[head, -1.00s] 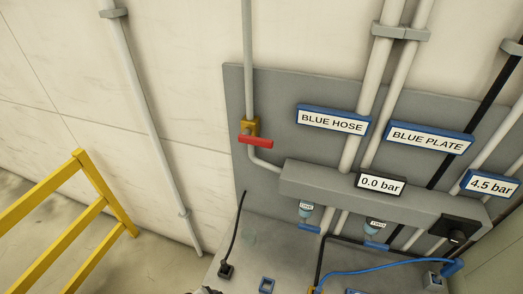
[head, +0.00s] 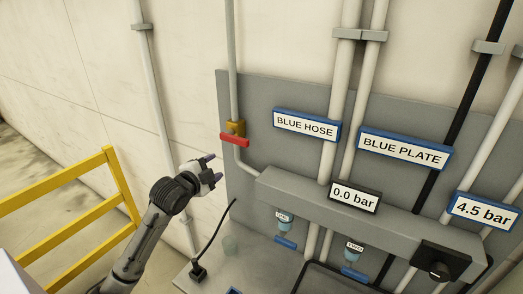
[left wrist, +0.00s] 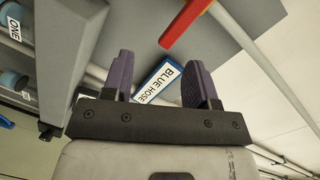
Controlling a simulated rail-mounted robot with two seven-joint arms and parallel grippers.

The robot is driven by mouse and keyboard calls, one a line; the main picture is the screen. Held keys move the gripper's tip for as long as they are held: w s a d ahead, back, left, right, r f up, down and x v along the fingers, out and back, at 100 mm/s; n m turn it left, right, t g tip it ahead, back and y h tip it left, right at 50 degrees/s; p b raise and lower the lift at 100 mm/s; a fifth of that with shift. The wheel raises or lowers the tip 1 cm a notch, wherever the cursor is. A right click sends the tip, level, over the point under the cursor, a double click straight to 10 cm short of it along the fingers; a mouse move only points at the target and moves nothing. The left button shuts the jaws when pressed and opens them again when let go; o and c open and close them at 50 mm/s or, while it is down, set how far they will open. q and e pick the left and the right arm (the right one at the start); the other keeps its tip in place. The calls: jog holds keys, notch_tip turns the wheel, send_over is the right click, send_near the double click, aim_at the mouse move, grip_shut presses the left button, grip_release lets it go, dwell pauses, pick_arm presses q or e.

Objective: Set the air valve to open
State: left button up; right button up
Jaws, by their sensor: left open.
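The air valve has a yellow body (head: 236,128) and a red lever handle (head: 234,140) lying roughly crosswise to its vertical grey pipe. It sits on the left part of the grey panel. The red handle also shows at the top of the left wrist view (left wrist: 186,22). My left gripper (head: 214,167) is open and empty, below and a little left of the handle, apart from it. Its two purple fingers (left wrist: 163,80) show spread in the left wrist view. My right gripper is in neither view.
A grey manifold box (head: 300,195) with a 0.0 bar display (head: 354,196) lies right of the valve. Blue signs read BLUE HOSE (head: 306,126) and BLUE PLATE (head: 403,150). A black cable (head: 218,230) rises below the gripper. A yellow railing (head: 75,215) stands left.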

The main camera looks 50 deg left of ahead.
aim_at(239, 143)
pick_arm(q)
jog(key=w+a+m+p, duration=0.1)
jog(key=w+m, duration=0.1)
jog(key=w, duration=0.2)
jog(key=w+a+r+m+t+p, duration=0.1)
jog(key=w+a, duration=0.1)
jog(key=w, duration=0.2)
jog(key=w+a+r+m+p, duration=0.1)
jog(key=w+m, duration=0.1)
jog(key=w, duration=0.2)
jog(key=shift+a+m+t, duration=0.3)
jog(key=shift+w+a+p, duration=0.2)
jog(key=shift+w+p, duration=0.1)
jog(key=shift+w, duration=0.2)
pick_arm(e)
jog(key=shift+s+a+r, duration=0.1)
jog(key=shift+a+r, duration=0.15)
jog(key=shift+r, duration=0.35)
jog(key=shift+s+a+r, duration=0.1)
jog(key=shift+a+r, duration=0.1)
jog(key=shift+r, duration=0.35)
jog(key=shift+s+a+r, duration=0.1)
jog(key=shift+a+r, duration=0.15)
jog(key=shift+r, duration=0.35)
pick_arm(q)
jog(key=shift+c, duration=0.3)
grip_shut()
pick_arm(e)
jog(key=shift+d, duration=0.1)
